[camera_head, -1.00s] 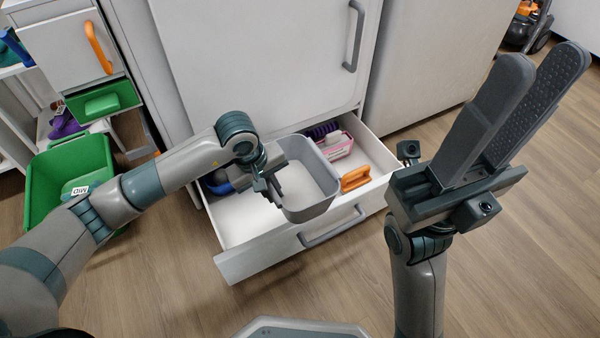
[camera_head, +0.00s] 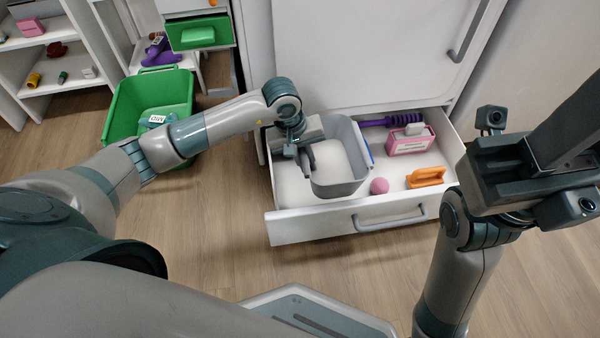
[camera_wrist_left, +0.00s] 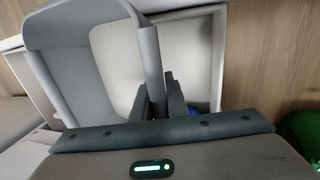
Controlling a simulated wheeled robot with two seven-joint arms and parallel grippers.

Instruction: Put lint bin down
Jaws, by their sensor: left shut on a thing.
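The lint bin is a grey, open-topped bin (camera_head: 340,187) at the left part of the open drawer (camera_head: 300,228) in the head view. It looks upright and empty. I cannot tell whether its bottom touches the drawer floor. My left gripper (camera_head: 308,158) is shut on the bin's left wall. The left wrist view shows the bin's wall (camera_wrist_left: 148,62) between the fingers (camera_wrist_left: 158,98). My right gripper (camera_head: 572,135) is raised at the right edge, away from the drawer. Its fingertips are cut off now; its fingers stood apart in the earlier view.
The drawer also holds a pink box (camera_head: 408,143), a purple brush (camera_head: 390,120), a pink ball (camera_head: 379,186) and an orange handle-shaped item (camera_head: 426,177), right of the bin. A green bin (camera_head: 122,125) stands on the floor at left. The front floor is clear.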

